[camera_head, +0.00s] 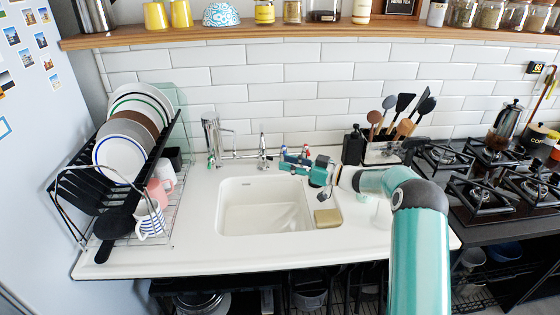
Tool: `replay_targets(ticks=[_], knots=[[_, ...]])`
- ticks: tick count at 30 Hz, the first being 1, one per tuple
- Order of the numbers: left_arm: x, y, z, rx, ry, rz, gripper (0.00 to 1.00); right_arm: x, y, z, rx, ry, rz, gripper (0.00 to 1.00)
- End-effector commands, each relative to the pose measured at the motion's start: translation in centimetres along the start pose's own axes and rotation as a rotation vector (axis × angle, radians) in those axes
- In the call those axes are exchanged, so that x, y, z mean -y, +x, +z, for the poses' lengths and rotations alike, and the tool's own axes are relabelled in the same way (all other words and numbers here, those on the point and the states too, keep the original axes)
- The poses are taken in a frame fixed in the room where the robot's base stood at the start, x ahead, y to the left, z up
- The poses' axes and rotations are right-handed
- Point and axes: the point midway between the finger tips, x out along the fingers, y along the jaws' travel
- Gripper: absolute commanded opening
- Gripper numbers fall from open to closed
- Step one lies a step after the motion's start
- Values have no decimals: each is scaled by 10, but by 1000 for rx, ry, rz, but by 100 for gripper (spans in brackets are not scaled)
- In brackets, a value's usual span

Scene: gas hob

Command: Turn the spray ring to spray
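My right arm comes in from the lower right, and its gripper (290,162) hangs over the back edge of the white sink (265,205). The gripper is seen small and from behind, so the gap between its fingers is unclear. A slim chrome fitting (263,152) stands at the back of the sink, just left of the gripper and apart from it in the picture. A taller chrome fixture with a side arm (212,138) stands further left. I cannot make out the spray ring; the gripper may hide it. My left gripper does not show.
A dish rack (172,215) with plates and mugs stands left. A sponge (327,218) lies at the sink's right edge. A dark bottle (353,148) and a utensil holder (382,152) stand behind my arm. The gas hob (485,175) is right; a shelf (300,30) runs above.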

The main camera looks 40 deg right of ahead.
Motion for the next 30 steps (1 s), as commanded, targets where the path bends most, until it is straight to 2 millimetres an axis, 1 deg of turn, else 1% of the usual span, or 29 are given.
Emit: replay_targets(ticks=[1,6,9,12,17,20,24,30], knots=[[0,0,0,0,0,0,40,-1,-12,0,1,1,4,31],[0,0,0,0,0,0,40,0,-45,0,1,0,2,31],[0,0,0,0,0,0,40,0,-60,0,0,-1,2,31],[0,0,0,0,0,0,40,1,-69,0,0,0,0,31],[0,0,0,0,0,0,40,1,-74,0,-1,-1,-2,31],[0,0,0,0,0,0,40,2,-74,0,-1,-1,-2,31],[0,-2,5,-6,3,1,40,1,-74,0,-1,-1,-1,31],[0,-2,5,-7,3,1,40,1,-74,0,-1,-1,-1,31]])
